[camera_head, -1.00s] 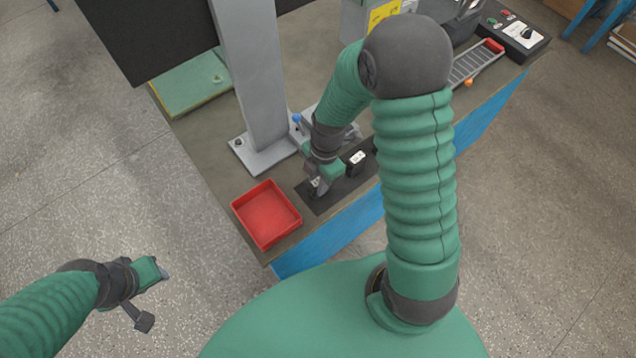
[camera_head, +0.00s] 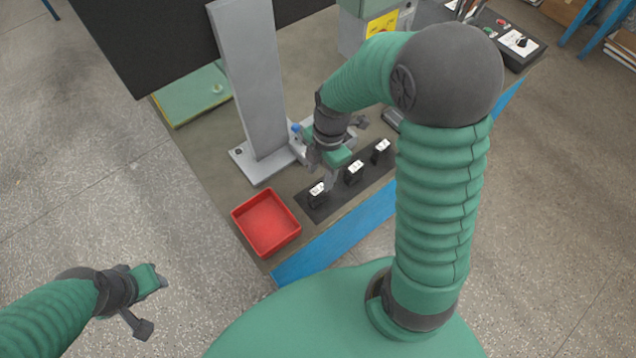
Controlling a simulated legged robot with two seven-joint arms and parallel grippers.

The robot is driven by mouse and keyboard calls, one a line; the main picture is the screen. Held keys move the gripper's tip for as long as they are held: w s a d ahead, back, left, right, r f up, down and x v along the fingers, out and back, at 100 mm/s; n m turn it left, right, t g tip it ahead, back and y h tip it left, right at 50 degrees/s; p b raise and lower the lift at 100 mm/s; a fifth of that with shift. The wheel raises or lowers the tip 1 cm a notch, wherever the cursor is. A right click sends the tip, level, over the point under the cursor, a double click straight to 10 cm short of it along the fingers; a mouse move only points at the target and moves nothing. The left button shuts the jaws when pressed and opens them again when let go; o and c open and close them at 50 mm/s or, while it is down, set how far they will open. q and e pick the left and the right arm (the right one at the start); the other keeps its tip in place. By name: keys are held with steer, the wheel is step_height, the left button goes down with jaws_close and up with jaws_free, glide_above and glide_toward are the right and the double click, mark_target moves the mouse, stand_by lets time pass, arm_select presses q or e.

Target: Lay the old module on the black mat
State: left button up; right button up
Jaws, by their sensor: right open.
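The black mat (camera_head: 314,213) lies along the table's front edge. Three small black modules with white labels stand on it in a row: a left one (camera_head: 317,195), a middle one (camera_head: 354,174) and a right one (camera_head: 381,152). I cannot tell by looks which is the old one. My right gripper (camera_head: 326,176) is open, just above and behind the left module, with a finger close to it; whether they touch is unclear. My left gripper (camera_head: 160,277) hangs off the table at lower left, away from the modules; its jaw opening is not clear.
A red tray (camera_head: 268,250) sits left of the mat at the table corner. A grey post (camera_head: 252,85) on a base plate rises behind the mat. A green pad (camera_head: 190,97) lies at the back left. A control box (camera_head: 515,45) stands at the far right.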

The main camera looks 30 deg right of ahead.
steer(key=s+a+r+m+t, duration=0.1)
steer(key=s+a+m, duration=0.1)
steer(key=m, duration=0.7)
steer(key=s+a+r+m+t+h, duration=0.1)
steer(key=s+a+r+m, duration=0.1)
steer(key=m, duration=0.7)
steer(key=shift+s+a+m+t, duration=0.2)
steer(key=shift+a+m+t, duration=0.15)
steer(key=shift+a, duration=0.3)
steer(key=shift+r, duration=0.1)
